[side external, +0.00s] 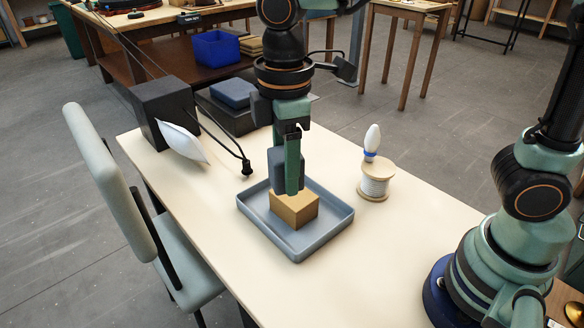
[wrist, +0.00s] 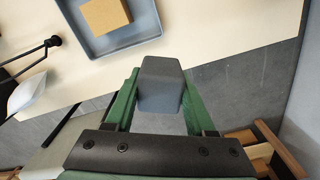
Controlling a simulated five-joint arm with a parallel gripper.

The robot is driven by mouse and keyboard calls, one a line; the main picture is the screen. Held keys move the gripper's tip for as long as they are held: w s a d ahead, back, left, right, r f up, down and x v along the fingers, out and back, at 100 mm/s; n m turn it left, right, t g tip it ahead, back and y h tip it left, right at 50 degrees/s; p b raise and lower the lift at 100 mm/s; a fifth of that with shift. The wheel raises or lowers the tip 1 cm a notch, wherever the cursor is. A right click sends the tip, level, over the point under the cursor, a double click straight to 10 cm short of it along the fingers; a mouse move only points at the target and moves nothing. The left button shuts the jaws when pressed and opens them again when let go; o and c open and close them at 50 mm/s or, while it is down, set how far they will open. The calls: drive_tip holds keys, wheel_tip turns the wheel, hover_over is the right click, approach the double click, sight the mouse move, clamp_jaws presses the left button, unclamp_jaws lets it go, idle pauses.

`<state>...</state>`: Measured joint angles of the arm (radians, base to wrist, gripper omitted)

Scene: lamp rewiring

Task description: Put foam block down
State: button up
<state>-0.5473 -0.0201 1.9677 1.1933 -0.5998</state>
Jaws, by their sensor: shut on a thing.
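My gripper (side external: 286,184) points down, shut on a grey-blue block, which I take for the foam block (side external: 276,170). In the wrist view the block (wrist: 160,86) sits between the two green fingers (wrist: 158,92). In the side view, a finger covers part of it. The block appears in front of the rear part of a shallow grey-blue tray (side external: 322,240) and just above a tan block (side external: 295,210) lying in it. How high it hangs, and whether it touches the tan block, I cannot tell. The wrist view shows the tray (wrist: 152,22) and tan block (wrist: 106,14) at upper left.

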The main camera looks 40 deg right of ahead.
drive_tip(key=w+d+m, duration=0.3)
drive_tip(key=w+d, duration=0.2)
drive_tip(key=w, duration=0.3)
drive_tip(key=m, duration=1)
hover_over(316, 156)
wheel_tip(316, 156, down, 17)
drive_tip(key=shift+s+r, duration=0.1)
drive_tip(key=shift+r, duration=0.1)
drive_tip(key=shift+f, duration=2.25)
drive_tip(key=shift+f, duration=0.15)
drive_tip(key=o, duration=1.3)
